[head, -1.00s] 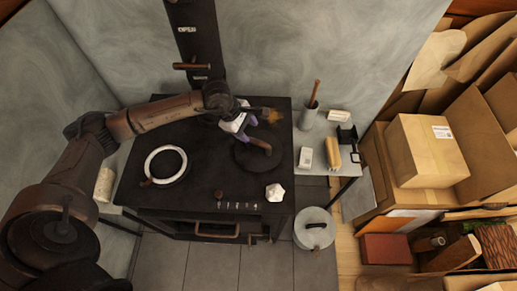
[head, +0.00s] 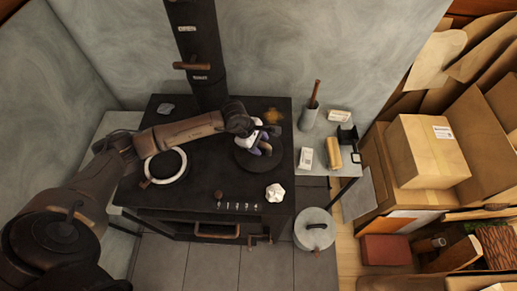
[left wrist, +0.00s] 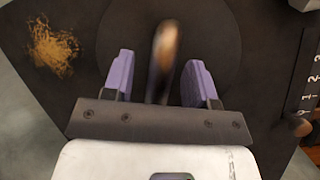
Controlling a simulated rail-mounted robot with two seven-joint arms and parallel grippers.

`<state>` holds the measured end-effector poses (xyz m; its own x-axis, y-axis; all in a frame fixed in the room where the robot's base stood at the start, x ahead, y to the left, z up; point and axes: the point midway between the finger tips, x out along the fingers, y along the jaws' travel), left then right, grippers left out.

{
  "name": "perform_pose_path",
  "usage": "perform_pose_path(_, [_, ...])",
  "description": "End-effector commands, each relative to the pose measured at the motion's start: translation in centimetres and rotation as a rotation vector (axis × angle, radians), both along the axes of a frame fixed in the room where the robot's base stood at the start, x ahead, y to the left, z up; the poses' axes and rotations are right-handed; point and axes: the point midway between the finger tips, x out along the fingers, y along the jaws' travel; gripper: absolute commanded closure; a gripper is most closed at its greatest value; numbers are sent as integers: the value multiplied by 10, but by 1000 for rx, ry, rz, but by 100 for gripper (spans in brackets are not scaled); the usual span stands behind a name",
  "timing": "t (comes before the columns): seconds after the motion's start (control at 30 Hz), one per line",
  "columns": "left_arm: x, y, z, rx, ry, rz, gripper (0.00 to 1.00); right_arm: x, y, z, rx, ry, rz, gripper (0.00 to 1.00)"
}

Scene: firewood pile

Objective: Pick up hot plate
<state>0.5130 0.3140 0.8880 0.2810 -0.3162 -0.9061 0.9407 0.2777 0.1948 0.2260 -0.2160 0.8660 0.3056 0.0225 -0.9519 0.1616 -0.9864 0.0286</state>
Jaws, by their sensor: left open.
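The hot plate is a dark round disc (head: 248,166) with a brown upright handle, lying on the right part of the black stove top (head: 215,182). It also shows in the left wrist view (left wrist: 215,35). My left gripper (head: 264,143) is over it at the handle. In the left wrist view its two purple fingers (left wrist: 160,70) are apart, with the blurred brown handle (left wrist: 163,50) between them. I see a gap on each side of the handle. My right gripper is not in view.
A white ring (head: 164,166) lies on the stove's left part. A white faceted lump (head: 275,193) is near the front right edge. A side table (head: 318,158) holds a pot with a stick and small items. Cardboard boxes (head: 428,150) fill the right. A lidded pot (head: 314,229) stands below.

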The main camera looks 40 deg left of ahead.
Motion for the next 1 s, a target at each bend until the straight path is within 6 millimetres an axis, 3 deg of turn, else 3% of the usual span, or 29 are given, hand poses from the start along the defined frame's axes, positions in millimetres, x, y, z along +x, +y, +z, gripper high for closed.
perform_pose_path(0.2, [0, 0, 0, 0, 0, 0, 47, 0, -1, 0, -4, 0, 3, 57])
perform_pose_path(0.77, [0, 0, 0, 0, 0, 0, 100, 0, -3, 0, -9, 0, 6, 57])
perform_pose_path(1.0, [0, 0, 0, 0, 0, 0, 100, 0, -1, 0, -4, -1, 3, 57])
